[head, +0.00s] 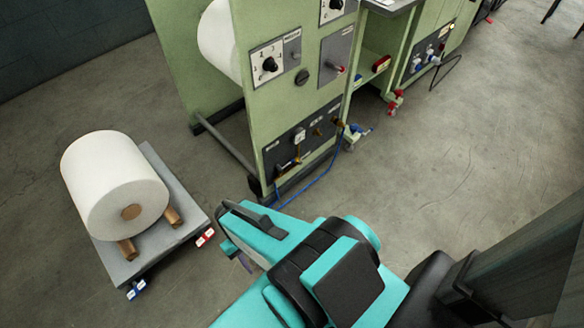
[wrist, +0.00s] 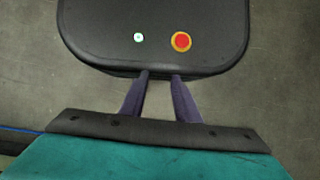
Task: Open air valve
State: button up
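The green machine carries a dark lower panel (head: 310,143) with several brass fittings in the head view. One larger brass fitting (head: 296,154) sits toward the panel's left, and smaller ones sit to the right. I cannot tell for sure which is the air valve, or its handle position. A blue hose (head: 322,176) runs down from the panel to the floor. My gripper (wrist: 160,75) shows two purple fingers spread apart with nothing between them. In the head view it is mostly hidden behind my teal arm, low and in front of the machine, apart from the panel.
A white roll (head: 110,182) lies on a grey wheeled cart (head: 185,195) to the left. Upper panels hold a rotary knob (head: 269,65) and a red-tipped switch (head: 338,69). More green machinery (head: 425,45) stands behind. Concrete floor (head: 460,140) is clear to the right.

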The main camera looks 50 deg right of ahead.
jog(key=w+d+f+m+t+y+b, duration=0.3)
jog(key=w+d+f+m+y+b, duration=0.3)
jog(key=w+b, duration=0.25)
jog(key=w+d+f+m+t+y+b, duration=0.25)
jog(key=w+d+t+b, duration=0.45)
jog(key=d, duration=0.6)
jog(key=s+d+m+t+h+b, duration=0.1)
jog(key=d+m+t+b, duration=0.1)
jog(key=d, duration=0.8)
jog(key=s+d+r+m+t+h+b, duration=0.1)
jog(key=d+t+b, duration=0.4)
jog(key=d, duration=0.6)
jog(key=s+d+r+m+t+h+b, duration=0.1)
jog(key=s+d+m+t+h+b, duration=0.1)
jog(key=d, duration=0.9)
jog(key=shift+s+m+t+b, duration=0.35)
jog(key=shift+t+b, duration=0.45)
jog(key=shift+b, duration=0.35)
jog(key=shift+w, duration=0.15)
jog(key=b+x, duration=0.3)
jog(key=x, duration=1)
jog(key=shift+w+f+b, duration=0.2)
jog(key=shift+w+b, duration=0.1)
jog(key=shift+b, duration=0.1)
